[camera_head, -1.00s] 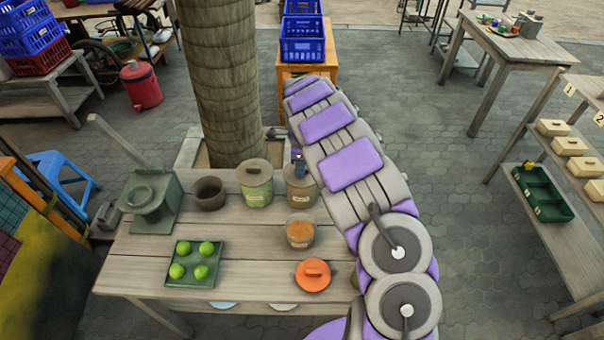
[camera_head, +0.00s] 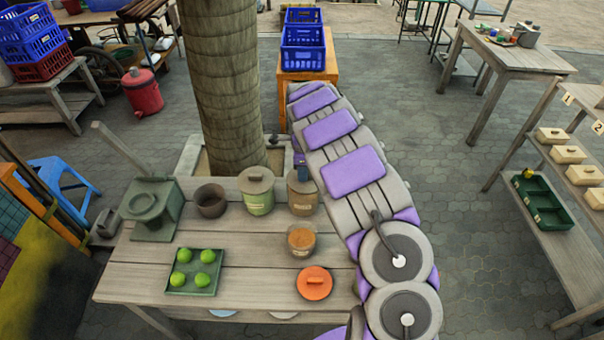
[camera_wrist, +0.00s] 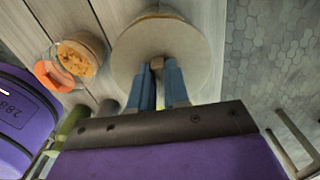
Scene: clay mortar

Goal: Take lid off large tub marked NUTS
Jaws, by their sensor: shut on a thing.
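A large brown tub (camera_head: 303,201) with a round lid (camera_head: 301,182) stands at the back right of the wooden table, beside my arm. Its pale label is too small to read. My gripper shows in the wrist view (camera_wrist: 158,66), its two blue fingers shut on the knob of the round lid (camera_wrist: 140,45). In the head view only a bit of blue finger shows above the tub, and my arm hides the rest. The lid appears to sit on the tub; I cannot tell any gap. A green tub (camera_head: 259,203) with its own knobbed lid stands just left.
A glass jar of orange-brown contents (camera_head: 301,241) and an orange lid (camera_head: 314,283) lie in front. A dark bowl (camera_head: 210,201), a green grinder (camera_head: 152,208) and a tray of green fruit (camera_head: 205,285) are left. A tree trunk (camera_head: 222,90) rises behind. The table (camera_head: 250,258) is bare mid-front.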

